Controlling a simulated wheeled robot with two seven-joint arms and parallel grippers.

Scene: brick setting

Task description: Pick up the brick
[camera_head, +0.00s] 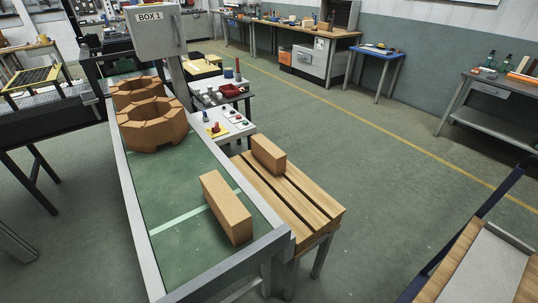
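One brick (226,207) lies on the green surface of the conveyor-like table (172,262), near its front right end. A second brick (268,154) stands on its long edge on the slatted wooden table (308,198), just right of the green surface. More bricks are stacked in a ring (152,136) toward the back of the green surface, with another ring-shaped stack (139,88) behind it. Neither of my grippers shows in this view.
A raised metal rim (225,268) edges the green surface. A grey box marked BOX 1 (157,32) stands behind the stacks. A small table with buttons (222,122) is beside them. A wood-and-metal cart (480,265) is at lower right. The floor between is clear.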

